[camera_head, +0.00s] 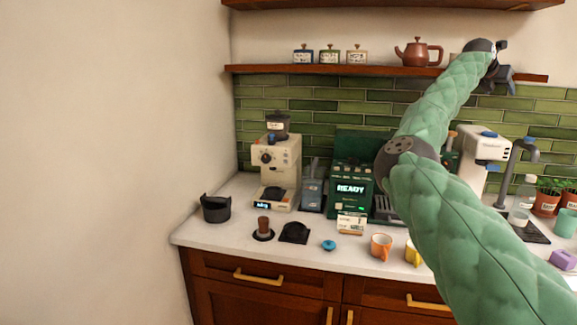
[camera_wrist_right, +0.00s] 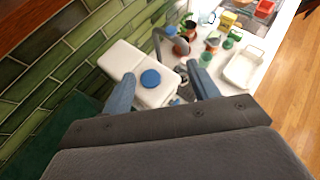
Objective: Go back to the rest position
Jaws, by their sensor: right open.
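My right arm, in a green quilted sleeve, reaches up from the lower right of the head view. My right gripper (camera_head: 503,74) is at its far end, in front of the wall shelf's right part and well above the counter. In the right wrist view the two blue-grey fingers of the gripper (camera_wrist_right: 162,88) stand wide apart with nothing held between them. A white machine with a blue round cap (camera_wrist_right: 150,78) shows beyond and below them. My left gripper is not in view.
The shelf (camera_head: 300,69) bears several tins and a brown teapot (camera_head: 418,53) left of the gripper. The counter (camera_head: 210,235) holds a coffee grinder (camera_head: 275,165), a green machine reading READY (camera_head: 350,175), an orange mug (camera_head: 381,246) and potted plants. My forearm hides part of the counter's middle.

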